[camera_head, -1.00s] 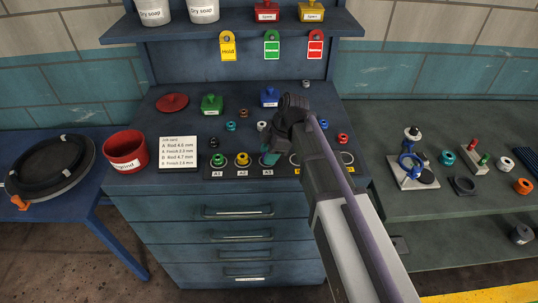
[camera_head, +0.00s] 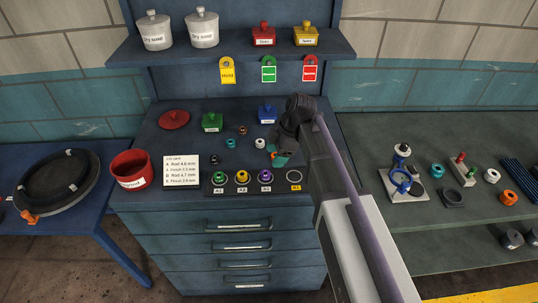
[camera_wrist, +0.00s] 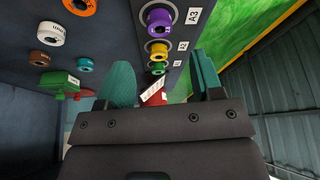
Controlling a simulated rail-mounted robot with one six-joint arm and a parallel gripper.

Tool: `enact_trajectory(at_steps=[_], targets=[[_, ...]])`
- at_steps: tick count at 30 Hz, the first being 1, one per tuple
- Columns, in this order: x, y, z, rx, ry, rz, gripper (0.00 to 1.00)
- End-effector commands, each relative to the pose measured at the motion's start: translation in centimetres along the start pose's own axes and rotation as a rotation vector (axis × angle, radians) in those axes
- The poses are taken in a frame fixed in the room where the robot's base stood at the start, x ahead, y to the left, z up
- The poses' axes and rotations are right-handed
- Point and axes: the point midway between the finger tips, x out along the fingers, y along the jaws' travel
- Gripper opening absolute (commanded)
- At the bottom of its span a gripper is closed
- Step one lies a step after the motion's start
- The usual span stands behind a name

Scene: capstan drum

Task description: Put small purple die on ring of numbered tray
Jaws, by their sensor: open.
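The small purple die (camera_head: 265,176) sits on the ring labelled A3 of the numbered tray (camera_head: 230,190), and it also shows in the wrist view (camera_wrist: 158,20). A yellow die (camera_head: 242,176) is on A2 and a green die (camera_head: 218,177) is on A1. The ring at the tray's right end (camera_head: 294,176), with a yellow label, is empty. My gripper (camera_head: 279,157) is just behind the purple die in the head view, apart from it. In the wrist view its teal fingers (camera_wrist: 163,82) are spread with nothing between them.
Several small loose dies, such as a teal one (camera_head: 230,143) and a white one (camera_head: 260,143), lie behind the tray. A red pot (camera_head: 130,169), a white card (camera_head: 181,171) and a green lidded box (camera_head: 212,122) stand to the left. My arm hides the bench's right part.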

Motion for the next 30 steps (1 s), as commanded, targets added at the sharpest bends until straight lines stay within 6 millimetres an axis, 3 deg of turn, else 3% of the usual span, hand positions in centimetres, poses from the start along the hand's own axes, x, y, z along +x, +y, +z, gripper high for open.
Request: enact_trajectory(at_steps=[1, 3, 10, 12, 14, 21, 24, 27, 30], targets=[[-2.6, 0.0, -0.5, 0.001, 0.000, 0.001, 0.60], [-3.8, 0.0, -0.4, 0.001, 0.000, 0.001, 0.60], [-4.4, -0.1, 0.1, 0.009, -0.002, 0.001, 0.60], [-4.4, -1.1, 0.6, 0.085, -0.020, 0.003, 0.60], [-4.5, -2.8, 1.4, 0.237, -0.052, 0.012, 0.60], [-5.6, -13.3, 6.3, 1.283, -0.240, 0.193, 0.60], [-6.1, -16.1, 7.6, 1.601, -0.273, 0.292, 0.60], [-6.3, -17.2, 8.3, 1.754, -0.282, 0.348, 0.60], [-6.4, -17.2, 8.4, 1.783, -0.283, 0.358, 0.60]])
